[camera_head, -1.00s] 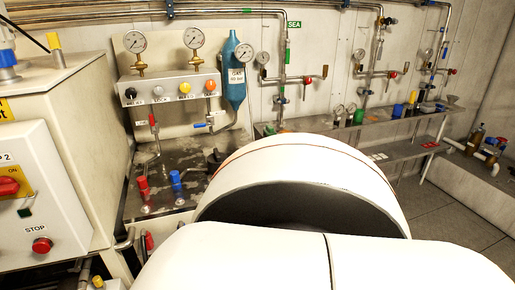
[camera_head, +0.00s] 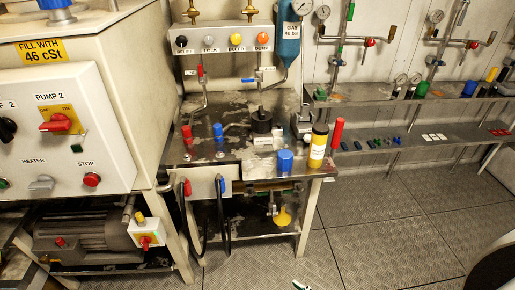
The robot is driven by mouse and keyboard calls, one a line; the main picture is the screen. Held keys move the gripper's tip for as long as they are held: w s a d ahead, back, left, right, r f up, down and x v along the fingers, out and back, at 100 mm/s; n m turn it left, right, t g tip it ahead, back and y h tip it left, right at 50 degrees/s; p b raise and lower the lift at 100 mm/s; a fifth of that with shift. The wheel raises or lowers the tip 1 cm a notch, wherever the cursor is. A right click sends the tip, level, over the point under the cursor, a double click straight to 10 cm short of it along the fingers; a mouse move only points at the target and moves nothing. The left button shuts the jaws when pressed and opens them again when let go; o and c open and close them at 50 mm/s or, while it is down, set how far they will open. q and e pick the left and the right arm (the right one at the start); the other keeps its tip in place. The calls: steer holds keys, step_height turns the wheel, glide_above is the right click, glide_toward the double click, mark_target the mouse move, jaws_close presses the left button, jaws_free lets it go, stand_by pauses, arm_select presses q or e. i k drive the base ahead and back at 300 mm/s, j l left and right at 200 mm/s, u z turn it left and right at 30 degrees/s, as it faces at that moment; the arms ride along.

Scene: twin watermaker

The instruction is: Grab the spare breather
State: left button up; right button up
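No part is plainly labelled as the spare breather, and I cannot tell which one it is. A black ribbed cylinder (camera_head: 262,121) stands upright on the metal bench (camera_head: 225,125), with a small white card (camera_head: 264,140) in front of it. A blue capped cylinder (camera_head: 285,161) stands near the bench's front edge. Neither of my grippers is in view. A white and dark rounded part at the lower right edge looks like my own arm.
A yellow bottle (camera_head: 317,148) and a red cylinder (camera_head: 337,134) stand at the bench's right end. The pump cabinet (camera_head: 75,115) is at left. A wall shelf (camera_head: 430,137) holds small parts.

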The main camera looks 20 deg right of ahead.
mark_target(285, 157)
steer(key=z, duration=0.8)
steer(key=i+l+u, duration=0.15)
steer(key=l, duration=0.25)
